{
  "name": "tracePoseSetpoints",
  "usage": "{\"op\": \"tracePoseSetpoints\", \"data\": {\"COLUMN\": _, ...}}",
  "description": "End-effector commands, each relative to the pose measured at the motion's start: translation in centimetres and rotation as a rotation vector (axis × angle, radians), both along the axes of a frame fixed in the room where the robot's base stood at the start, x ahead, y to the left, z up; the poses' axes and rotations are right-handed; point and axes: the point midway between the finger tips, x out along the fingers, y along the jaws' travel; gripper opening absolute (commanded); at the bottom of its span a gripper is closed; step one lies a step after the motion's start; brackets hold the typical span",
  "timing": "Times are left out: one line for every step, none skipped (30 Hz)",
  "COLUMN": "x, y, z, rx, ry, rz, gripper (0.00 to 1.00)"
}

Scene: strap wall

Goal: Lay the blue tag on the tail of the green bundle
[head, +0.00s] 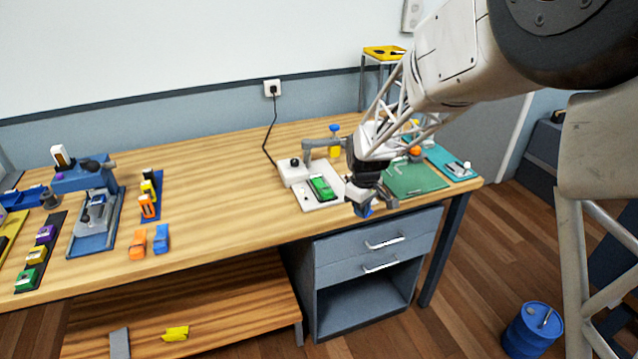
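A green bundle (322,187) lies on a white plate (311,203) near the table's front edge, beside a small machine with a grey arm. My gripper (366,204) is just right of it, pointing down near the front edge. A small blue piece, which looks like the blue tag (363,210), shows at the fingertips and appears held between them, apart from the green bundle. My gripper hides part of the plate's right side. The bundle's tail is too small to make out clearly. Another green bundle (27,280) lies on a dark strip at the far left.
A green mat (416,180) and a teal tray (452,163) lie right of my gripper. A blue press (85,178) stands at left, with orange (137,245) and blue (161,239) pieces near it. The table's middle is clear. Drawers (375,244) sit below the front edge.

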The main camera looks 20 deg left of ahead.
Motion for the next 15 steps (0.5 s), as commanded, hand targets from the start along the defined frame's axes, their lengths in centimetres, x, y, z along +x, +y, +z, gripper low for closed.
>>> {"op": "tracePoseSetpoints", "data": {"x": 0.0, "y": 0.6, "z": 0.1, "rx": 0.001, "ry": -0.001, "rz": 0.057, "gripper": 0.0}}
{"op": "tracePoseSetpoints", "data": {"x": 0.1, "y": 0.9, "z": 0.2, "rx": 0.001, "ry": -0.001, "rz": 0.094, "gripper": 0.0}}
{"op": "tracePoseSetpoints", "data": {"x": 0.1, "y": 1.3, "z": 0.2, "rx": 0.001, "ry": -0.001, "rz": 0.143, "gripper": 0.0}}
{"op": "tracePoseSetpoints", "data": {"x": 0.1, "y": 1.6, "z": 0.3, "rx": 0.001, "ry": -0.001, "rz": 0.179, "gripper": 0.0}}
{"op": "tracePoseSetpoints", "data": {"x": 0.1, "y": 1.8, "z": 0.3, "rx": 0.001, "ry": -0.001, "rz": 0.216, "gripper": 0.0}}
{"op": "tracePoseSetpoints", "data": {"x": 0.2, "y": 2.2, "z": 0.4, "rx": 0.001, "ry": -0.001, "rz": 0.263, "gripper": 0.0}}
{"op": "tracePoseSetpoints", "data": {"x": 0.2, "y": 2.5, "z": 0.4, "rx": 0.001, "ry": -0.001, "rz": 0.299, "gripper": 0.0}}
{"op": "tracePoseSetpoints", "data": {"x": 0.2, "y": 2.8, "z": 0.5, "rx": 0.001, "ry": -0.001, "rz": 0.336, "gripper": 0.0}}
{"op": "tracePoseSetpoints", "data": {"x": 0.2, "y": 3.2, "z": 0.5, "rx": 0.0, "ry": -0.001, "rz": 0.385, "gripper": 0.0}}
{"op": "tracePoseSetpoints", "data": {"x": 0.2, "y": 3.5, "z": 0.6, "rx": 0.0, "ry": -0.001, "rz": 0.422, "gripper": 0.0}}
{"op": "tracePoseSetpoints", "data": {"x": 0.2, "y": 3.8, "z": 0.6, "rx": 0.0, "ry": 0.0, "rz": 0.458, "gripper": 0.0}}
{"op": "tracePoseSetpoints", "data": {"x": 0.2, "y": 4.2, "z": 0.7, "rx": 0.0, "ry": 0.0, "rz": 0.506, "gripper": 0.0}}
{"op": "tracePoseSetpoints", "data": {"x": 0.2, "y": 4.5, "z": 0.8, "rx": 0.0, "ry": 0.0, "rz": 0.542, "gripper": 0.0}}
{"op": "tracePoseSetpoints", "data": {"x": 0.2, "y": 4.7, "z": 0.8, "rx": 0.0, "ry": 0.0, "rz": 0.578, "gripper": 0.0}}
{"op": "tracePoseSetpoints", "data": {"x": 0.2, "y": 5.1, "z": 0.9, "rx": 0.0, "ry": 0.0, "rz": 0.627, "gripper": 0.0}}
